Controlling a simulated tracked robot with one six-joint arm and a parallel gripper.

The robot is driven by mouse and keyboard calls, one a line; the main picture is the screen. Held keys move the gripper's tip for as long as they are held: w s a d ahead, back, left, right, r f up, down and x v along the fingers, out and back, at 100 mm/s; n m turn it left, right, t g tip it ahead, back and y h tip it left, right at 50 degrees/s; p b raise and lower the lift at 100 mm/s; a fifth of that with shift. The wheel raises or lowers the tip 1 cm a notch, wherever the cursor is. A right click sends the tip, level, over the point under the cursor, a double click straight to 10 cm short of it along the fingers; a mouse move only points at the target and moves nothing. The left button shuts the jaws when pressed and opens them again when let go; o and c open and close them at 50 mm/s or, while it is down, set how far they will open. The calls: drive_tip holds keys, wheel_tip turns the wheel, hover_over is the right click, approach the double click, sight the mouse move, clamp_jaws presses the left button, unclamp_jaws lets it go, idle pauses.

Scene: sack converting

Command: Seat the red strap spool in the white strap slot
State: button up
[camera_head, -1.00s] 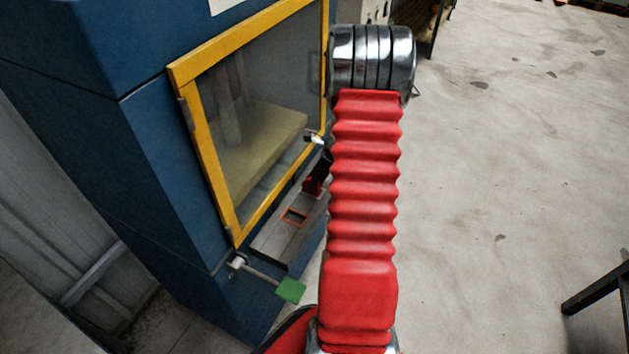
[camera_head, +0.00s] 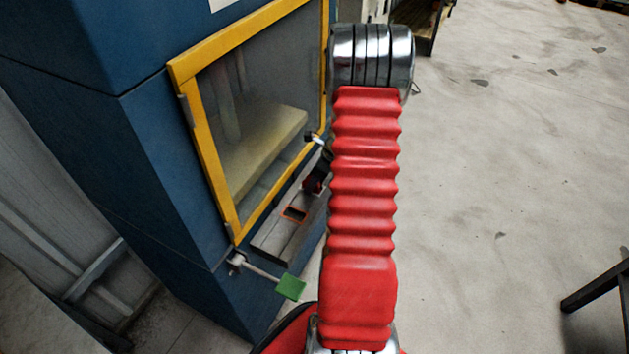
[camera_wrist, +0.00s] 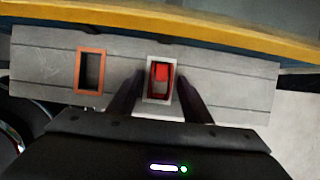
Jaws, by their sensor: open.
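The red strap spool (camera_wrist: 161,73) shows inside the pale frame of the white strap slot (camera_wrist: 149,92) in the wrist view. How deep it sits is hard to tell. My gripper (camera_wrist: 160,90) is open, with one dark finger on each side of the slot. I see no finger closed on the spool. My arm hides the white slot there.
The grey shelf (camera_wrist: 40,65) also has an empty orange-framed slot (camera_wrist: 90,72) left of the white one. A yellow-framed window (camera_head: 210,160) of the blue machine rises behind the shelf. A green paddle (camera_head: 291,287) sticks out below. Open floor (camera_head: 520,160) lies to the right.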

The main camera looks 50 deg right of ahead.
drive_tip(key=v, duration=1.3)
drive_tip(key=shift+s+r, duration=0.15)
drive_tip(key=shift+r, duration=0.15)
idle(0.8)
